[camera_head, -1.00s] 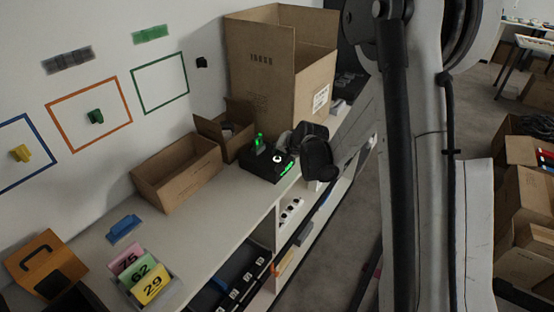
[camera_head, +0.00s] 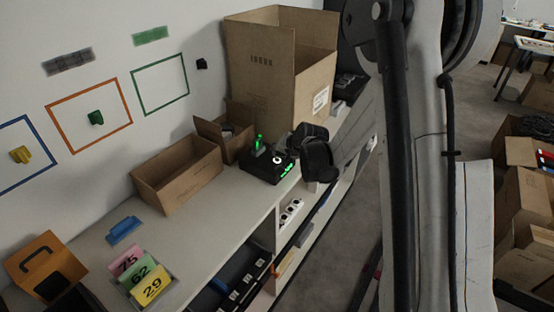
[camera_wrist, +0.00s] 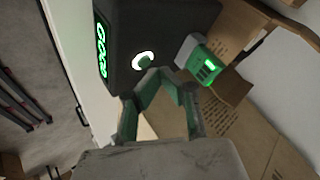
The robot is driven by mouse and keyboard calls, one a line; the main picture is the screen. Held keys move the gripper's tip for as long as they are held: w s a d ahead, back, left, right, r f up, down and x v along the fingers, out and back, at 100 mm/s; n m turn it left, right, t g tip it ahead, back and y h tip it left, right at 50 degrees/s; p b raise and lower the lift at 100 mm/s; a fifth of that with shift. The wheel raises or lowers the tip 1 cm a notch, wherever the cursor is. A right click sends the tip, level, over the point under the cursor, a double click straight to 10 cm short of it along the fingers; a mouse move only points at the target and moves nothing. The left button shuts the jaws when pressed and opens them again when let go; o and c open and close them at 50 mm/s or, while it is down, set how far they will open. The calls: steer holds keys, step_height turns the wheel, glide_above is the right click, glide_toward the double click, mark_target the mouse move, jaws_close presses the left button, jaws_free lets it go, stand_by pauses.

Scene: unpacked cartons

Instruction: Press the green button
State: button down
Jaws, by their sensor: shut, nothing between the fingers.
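A black box (camera_head: 258,168) stands on the counter near its front edge. It has a round button with a bright white ring (camera_head: 278,159) and lit green characters (camera_head: 287,170). In the wrist view the ring (camera_wrist: 143,61) has a greenish middle, and the lit green characters (camera_wrist: 101,50) are at left. A green-lit upright part (camera_head: 259,142) rises at the box's far side; it also shows in the wrist view (camera_wrist: 203,64). My gripper (camera_wrist: 157,76) is shut and empty, its tips just below the ring in that view. I cannot tell whether they touch the box.
A large open carton (camera_head: 262,62) stands behind the black box. A small carton (camera_head: 236,149) and a long open carton (camera_head: 178,178) are left of it. A blue object (camera_head: 124,229) and numbered cards (camera_head: 140,270) lie nearer.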

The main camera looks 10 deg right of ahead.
mark_target(278, 160)
steer(key=shift+f+b, duration=0.25)
steer(key=shift+b, duration=0.05)
steer(key=shift+f+b, duration=0.25)
steer(key=shift+b, duration=0.15)
stand_by(0.5)
steer(key=shift+r, duration=0.5)
steer(key=shift+r+p, duration=1.45)
steer(key=shift+r, duration=1.6)
